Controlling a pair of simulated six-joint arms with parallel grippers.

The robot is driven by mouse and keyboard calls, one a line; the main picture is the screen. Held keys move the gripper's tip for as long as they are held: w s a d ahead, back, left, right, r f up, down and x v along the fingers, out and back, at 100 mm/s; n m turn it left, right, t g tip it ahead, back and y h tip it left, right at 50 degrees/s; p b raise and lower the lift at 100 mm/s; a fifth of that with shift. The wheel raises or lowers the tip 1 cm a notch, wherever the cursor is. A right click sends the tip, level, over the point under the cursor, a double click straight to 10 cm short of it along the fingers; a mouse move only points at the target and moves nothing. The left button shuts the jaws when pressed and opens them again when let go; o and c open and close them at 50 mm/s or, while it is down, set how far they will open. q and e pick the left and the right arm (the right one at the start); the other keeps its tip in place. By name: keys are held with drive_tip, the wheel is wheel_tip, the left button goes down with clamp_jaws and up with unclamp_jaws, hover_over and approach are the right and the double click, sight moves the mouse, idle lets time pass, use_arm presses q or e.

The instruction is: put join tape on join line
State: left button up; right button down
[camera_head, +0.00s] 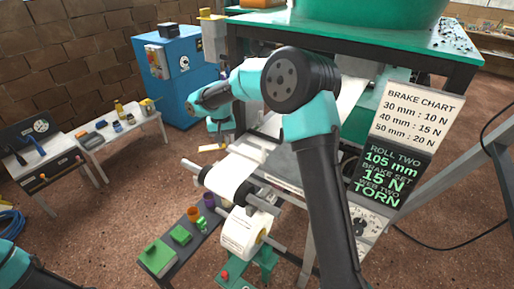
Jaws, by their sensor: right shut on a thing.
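The fingers are too small to show the grip clearly. No join line can be made out; my right arm covers part of the white paper web (350,98). A white paper roll (228,181) sits on a bar below, and a second roll with print (245,232) sits lower. My left gripper is out of view.
A sign (416,115) stands at the right. A dark bench (182,257) with green blocks and small cups is at the front. A white table (118,138) with tools is at the left, a blue cabinet (182,82) behind. Open floor lies between them.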

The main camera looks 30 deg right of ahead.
drive_tip(key=d+r+m, duration=0.1)
drive_tip(key=d, duration=0.1)
drive_tip(key=s+d+r+m, duration=0.1)
drive_tip(key=d, duration=0.1)
drive_tip(key=s+d+r+m, duration=0.1)
drive_tip(key=d, duration=0.1)
drive_tip(key=shift+d+m, duration=0.3)
drive_tip(key=shift+m, duration=0.1)
drive_tip(key=s+d+r+m, duration=0.3)
drive_tip(key=s+d+m, duration=0.1)
drive_tip(key=d, duration=0.4)
drive_tip(key=shift+s+r+m, duration=0.35)
drive_tip(key=shift+s+m, duration=0.05)
drive_tip(key=shift+m, duration=0.4)
hover_over(266, 145)
drive_tip(key=s+a, duration=0.2)
drive_tip(key=s, duration=0.1)
drive_tip(key=shift+d+f, duration=0.1)
drive_tip(key=shift+f, duration=3)
drive_tip(key=shift+f, duration=1.9)
drive_tip(key=shift+f, duration=0.1)
